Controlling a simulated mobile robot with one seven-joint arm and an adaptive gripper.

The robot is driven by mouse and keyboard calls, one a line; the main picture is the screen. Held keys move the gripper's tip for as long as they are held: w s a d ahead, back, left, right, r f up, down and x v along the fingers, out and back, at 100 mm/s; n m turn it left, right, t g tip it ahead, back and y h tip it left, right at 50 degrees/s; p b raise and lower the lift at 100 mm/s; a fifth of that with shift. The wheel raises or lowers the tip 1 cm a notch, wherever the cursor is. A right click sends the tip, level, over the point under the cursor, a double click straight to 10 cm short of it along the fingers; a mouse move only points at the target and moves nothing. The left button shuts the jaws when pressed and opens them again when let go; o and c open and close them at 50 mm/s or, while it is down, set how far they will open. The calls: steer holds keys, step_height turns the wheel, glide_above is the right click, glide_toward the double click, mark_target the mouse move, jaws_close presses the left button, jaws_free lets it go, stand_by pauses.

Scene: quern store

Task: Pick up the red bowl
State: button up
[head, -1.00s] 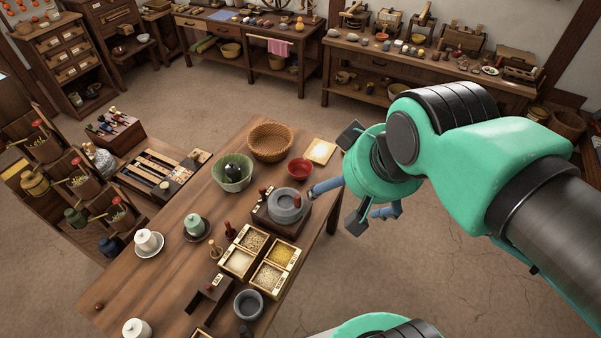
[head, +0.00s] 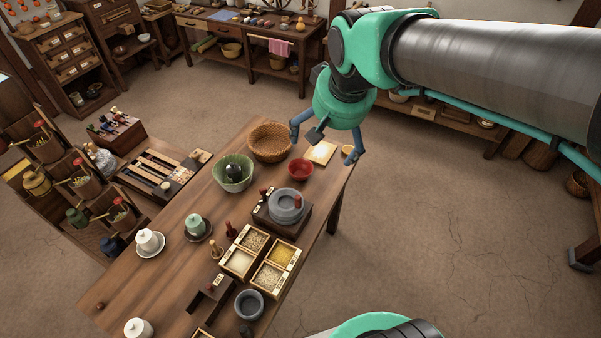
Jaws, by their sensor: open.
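The red bowl (head: 300,170) sits upright on the wooden table (head: 181,220), near its far right end. It lies between the wicker basket and the grey stone quern. My gripper (head: 326,146) is above the far end of the table, over and just beyond the red bowl. Its fingers are spread wide and point down. Nothing is between them. The bowl is in full view and apart from the fingers, as far as I can tell.
Close around the bowl are the wicker basket (head: 270,141), a green bowl (head: 233,173) with a dark thing inside, the stone quern (head: 285,207) and a pale square board (head: 320,153). Divided grain boxes (head: 268,278) stand nearer. Open floor lies right of the table.

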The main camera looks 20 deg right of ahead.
steer(key=w+d+f+m+g, duration=0.1)
steer(key=w+f, duration=0.3)
steer(key=w, duration=0.3)
steer(key=w+d+f+m+p, duration=0.1)
steer(key=w+f, duration=0.3)
steer(key=w, duration=0.3)
steer(key=w+f+g, duration=0.1)
steer(key=w+f, duration=0.3)
steer(key=w, duration=0.3)
steer(key=w+d+f+m, duration=0.1)
steer(key=w+f, duration=0.3)
steer(key=f, duration=0.5)
steer(key=w+d+f+m+g, duration=0.1)
steer(key=w+f, duration=0.4)
steer(key=f, duration=0.3)
steer(key=w+f+m+p, duration=0.1)
steer(key=w+f, duration=0.4)
steer(key=f, duration=0.4)
steer(key=shift+w+d+f, duration=0.15)
steer(key=shift+d+f, duration=0.15)
steer(key=shift+d, duration=0.1)
steer(key=shift+w+d+f+b, duration=0.1)
steer(key=shift+w+f, duration=0.05)
steer(key=shift+f, duration=1.25)
steer(key=shift+w+d+f+b, duration=0.1)
steer(key=shift+w+f, duration=0.05)
steer(key=shift+f, duration=1.3)
steer(key=shift+w+d+f+b, duration=0.1)
steer(key=shift+w+f, duration=0.05)
steer(key=shift+f, duration=1.25)
